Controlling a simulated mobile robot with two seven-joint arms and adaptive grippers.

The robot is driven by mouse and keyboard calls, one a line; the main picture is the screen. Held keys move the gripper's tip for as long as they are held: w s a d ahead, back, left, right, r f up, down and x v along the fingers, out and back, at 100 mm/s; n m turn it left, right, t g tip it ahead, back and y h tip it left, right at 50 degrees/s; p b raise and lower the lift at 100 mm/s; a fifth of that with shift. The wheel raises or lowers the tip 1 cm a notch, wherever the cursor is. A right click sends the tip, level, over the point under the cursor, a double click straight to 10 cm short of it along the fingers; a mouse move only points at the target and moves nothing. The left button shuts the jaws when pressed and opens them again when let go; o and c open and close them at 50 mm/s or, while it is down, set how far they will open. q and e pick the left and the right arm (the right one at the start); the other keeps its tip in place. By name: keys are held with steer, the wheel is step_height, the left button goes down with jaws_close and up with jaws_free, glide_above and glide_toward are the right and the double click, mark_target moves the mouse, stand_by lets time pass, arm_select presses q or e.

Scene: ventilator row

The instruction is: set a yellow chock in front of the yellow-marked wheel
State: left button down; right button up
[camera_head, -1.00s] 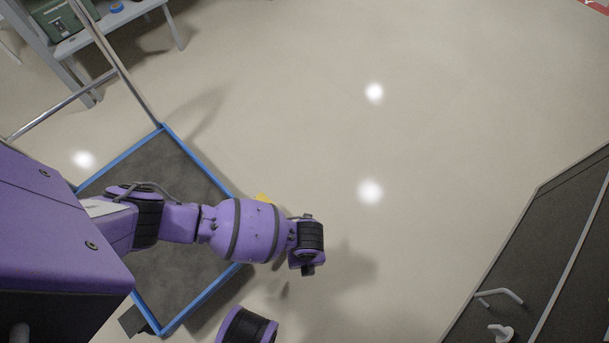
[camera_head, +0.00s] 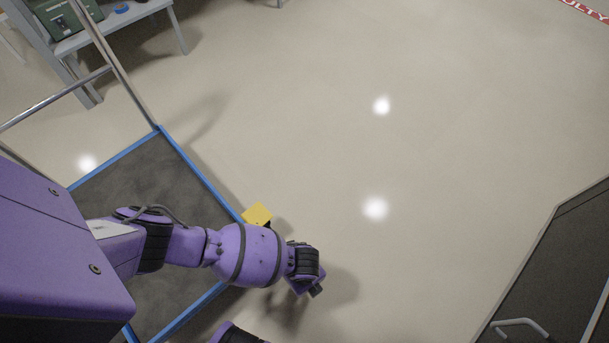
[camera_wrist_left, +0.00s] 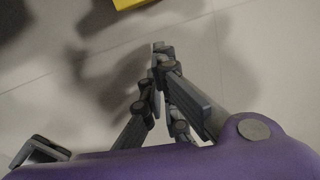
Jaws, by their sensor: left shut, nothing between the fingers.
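A yellow block (camera_head: 257,213), which looks like the chock, is at the right blue edge of a dark cart platform (camera_head: 165,185). My left forearm partly covers it. Its edge also shows at the top of the left wrist view (camera_wrist_left: 130,3). My left gripper (camera_wrist_left: 158,48) is shut and empty, with its fingers together over bare floor, apart from the yellow block. In the head view my left wrist is right of and below the block, and the fingers are mostly hidden. No yellow-marked wheel can be made out. My right gripper is not in view.
A grey bench (camera_head: 112,28) with a green case (camera_head: 65,18) stands at the upper left. A metal rail (camera_head: 110,60) rises from the cart. A dark cabinet with a white handle (camera_head: 522,324) is at the lower right. The floor between is clear.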

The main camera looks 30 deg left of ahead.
arm_select(q)
steer(key=a, duration=0.1)
steer(key=w+a, duration=0.1)
steer(key=shift+w+a+r+b, duration=0.15)
steer(key=shift+w+a+b, duration=0.15)
steer(key=shift+a+b, duration=0.1)
steer(key=shift+a, duration=0.1)
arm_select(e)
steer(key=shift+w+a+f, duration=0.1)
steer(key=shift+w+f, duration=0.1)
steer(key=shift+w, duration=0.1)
arm_select(q)
steer(key=shift+a, duration=0.1)
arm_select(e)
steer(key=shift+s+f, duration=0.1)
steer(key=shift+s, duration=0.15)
arm_select(q)
steer(key=shift+w+a+p, duration=0.2)
steer(key=shift+w+a, duration=0.15)
steer(key=shift+a, duration=0.25)
steer(key=shift+w+a+p, duration=0.2)
steer(key=shift+w+a, duration=0.1)
steer(key=shift+a, duration=0.3)
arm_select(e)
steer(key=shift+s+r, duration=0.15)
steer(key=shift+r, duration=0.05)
